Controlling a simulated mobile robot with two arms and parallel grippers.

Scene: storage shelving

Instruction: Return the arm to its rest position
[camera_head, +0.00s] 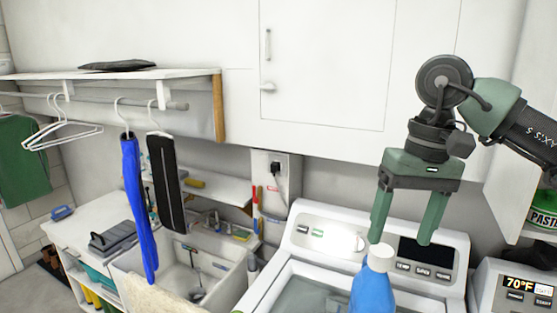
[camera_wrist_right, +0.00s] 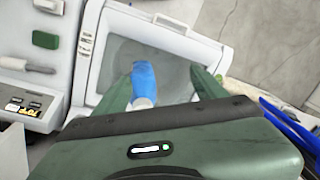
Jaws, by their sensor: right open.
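My right gripper (camera_head: 403,240) comes in from the right in the head view, with its green fingers pointing down and spread apart. Nothing is between the fingers. A blue bottle with a white cap (camera_head: 372,288) stands just below the fingertips, at the front of the washing machine (camera_head: 330,228). In the right wrist view the bottle (camera_wrist_right: 143,82) shows between the two spread fingers of the gripper (camera_wrist_right: 168,85), beyond their reach as far as I can tell. My left gripper is in neither view.
A white wall cabinet (camera_head: 325,60) is behind the right arm. A second machine with a lit display (camera_head: 528,287) stands at the right. At the left are a sink (camera_head: 205,270), a shelf with a rail (camera_head: 150,74), and hanging blue (camera_head: 137,190) and black garments (camera_head: 165,180).

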